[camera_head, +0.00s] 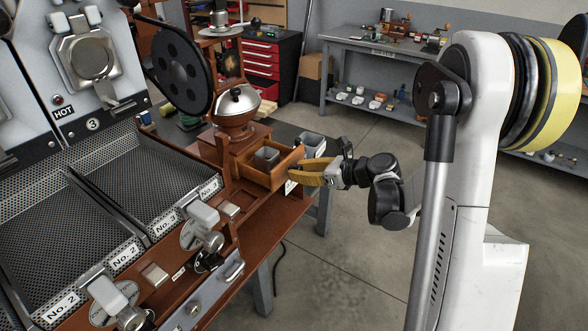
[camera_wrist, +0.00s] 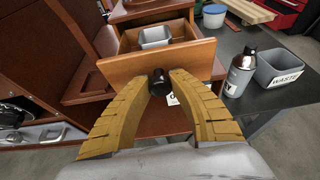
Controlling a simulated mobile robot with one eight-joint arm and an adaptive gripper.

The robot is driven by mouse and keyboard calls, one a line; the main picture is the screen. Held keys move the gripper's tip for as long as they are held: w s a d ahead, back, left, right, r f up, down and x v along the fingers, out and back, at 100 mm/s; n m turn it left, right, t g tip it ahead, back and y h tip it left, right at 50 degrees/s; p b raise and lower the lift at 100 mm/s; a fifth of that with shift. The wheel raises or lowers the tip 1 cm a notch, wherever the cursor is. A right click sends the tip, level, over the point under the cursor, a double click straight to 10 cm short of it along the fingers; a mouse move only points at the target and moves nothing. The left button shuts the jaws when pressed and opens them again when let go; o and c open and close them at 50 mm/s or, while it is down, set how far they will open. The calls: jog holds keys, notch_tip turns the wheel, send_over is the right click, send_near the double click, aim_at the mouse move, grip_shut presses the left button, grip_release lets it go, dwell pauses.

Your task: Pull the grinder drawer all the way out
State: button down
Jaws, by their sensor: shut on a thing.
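The grinder (camera_head: 235,115) stands on the wooden bench, with a silver dome and a wooden base. Its drawer (camera_head: 268,175) is open, and a grey metal cup (camera_head: 266,157) sits inside; the wrist view shows the drawer front (camera_wrist: 130,72) and the cup (camera_wrist: 154,37) too. My gripper (camera_head: 300,173), with yellow ribbed fingers, is at the drawer front. In the wrist view the fingertips (camera_wrist: 161,82) close on the dark round knob (camera_wrist: 159,82) of the drawer. How far the drawer still reaches into the base is hard to tell.
A spray can (camera_wrist: 241,72) and a grey waste bin (camera_wrist: 278,74) stand right of the drawer in the wrist view. The roaster's perforated trays (camera_head: 105,185) are at left. Open floor (camera_head: 345,255) lies in front of the bench.

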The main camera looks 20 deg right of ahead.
jog(key=c, duration=1.1)
grip_release()
jog(key=shift+s, duration=0.1)
jog(key=v, duration=1.2)
jog(key=shift+d+f, duration=0.1)
